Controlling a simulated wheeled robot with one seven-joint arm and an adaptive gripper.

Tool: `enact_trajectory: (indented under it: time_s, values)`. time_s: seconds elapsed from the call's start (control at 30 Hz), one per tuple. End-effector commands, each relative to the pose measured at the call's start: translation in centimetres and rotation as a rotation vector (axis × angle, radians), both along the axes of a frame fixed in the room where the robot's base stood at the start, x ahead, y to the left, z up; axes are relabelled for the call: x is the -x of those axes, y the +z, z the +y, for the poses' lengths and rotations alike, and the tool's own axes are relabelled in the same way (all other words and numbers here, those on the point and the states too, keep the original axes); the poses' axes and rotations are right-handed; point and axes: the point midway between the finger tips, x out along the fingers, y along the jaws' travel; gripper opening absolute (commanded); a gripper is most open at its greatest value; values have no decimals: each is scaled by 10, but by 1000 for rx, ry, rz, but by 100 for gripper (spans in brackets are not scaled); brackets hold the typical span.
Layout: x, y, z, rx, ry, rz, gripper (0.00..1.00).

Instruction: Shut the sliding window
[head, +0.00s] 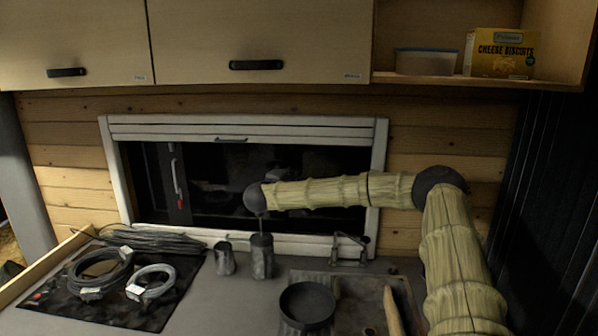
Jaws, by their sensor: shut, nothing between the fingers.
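The window has a white frame (381,150) set in the wooden wall, around a wide dark opening. White horizontal slats (280,131) with a small dark handle (232,139) run across its top. Left in the opening is a dark upright strip (176,205) with a slim pale and red piece (179,182); I cannot tell if it is a pane edge. My arm reaches in from the lower right, bends and crosses left in front of the opening.
A dark canister (262,258) and a cup (224,259) stand below my gripper. Coiled cables (100,270) lie at left. Cabinets (260,38) and a shelf (450,77) hang above.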

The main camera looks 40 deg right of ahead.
Motion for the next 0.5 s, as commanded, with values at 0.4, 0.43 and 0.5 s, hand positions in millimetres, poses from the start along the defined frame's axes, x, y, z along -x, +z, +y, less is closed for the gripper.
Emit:
enact_trajectory:
  time_s: [0.4,0.43,0.5]
  values:
    - [-5,-2,2,-2,-1,0,0]
    - [-4,-2,2,-2,-1,0,0]
    - [-4,-2,0,-2,-2,0,0]
